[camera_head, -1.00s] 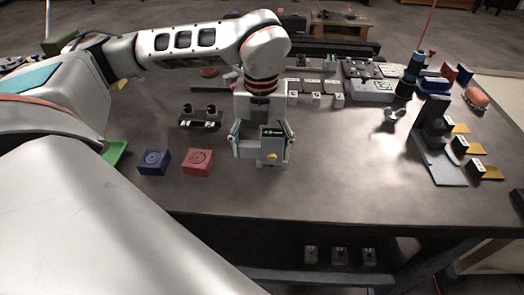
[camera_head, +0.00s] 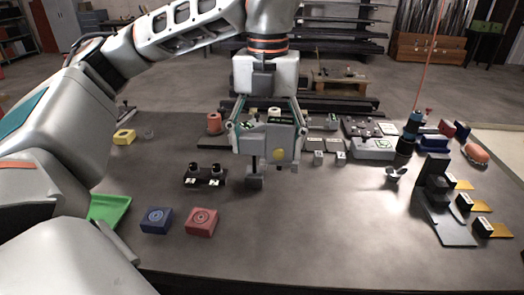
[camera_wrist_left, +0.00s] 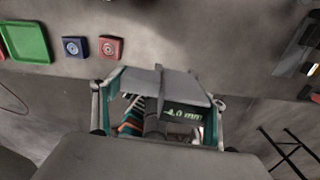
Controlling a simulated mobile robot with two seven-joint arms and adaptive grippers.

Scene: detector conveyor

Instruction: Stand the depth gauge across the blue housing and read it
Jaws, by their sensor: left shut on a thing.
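The blue housing (camera_head: 157,220), a small block with a round ringed top, sits on the table at front left, beside a similar red housing (camera_head: 201,222). In the left wrist view the blue housing (camera_wrist_left: 75,47) and red housing (camera_wrist_left: 110,46) are at top left. My left gripper (camera_head: 268,128) is shut on the grey depth gauge (camera_head: 266,147), which has a yellow knob and hangs upright, to the right of and apart from the blue housing. In the left wrist view the gauge (camera_wrist_left: 172,84) has a green display seeming to show 4.0 mm, its first character unclear. My right gripper is out of view.
A green tray (camera_head: 108,209) lies left of the blue housing. A dark stand with two knobs (camera_head: 205,180) is behind the housings. Blocks and a dark fixture (camera_head: 436,185) fill the right side. The front middle of the table is clear.

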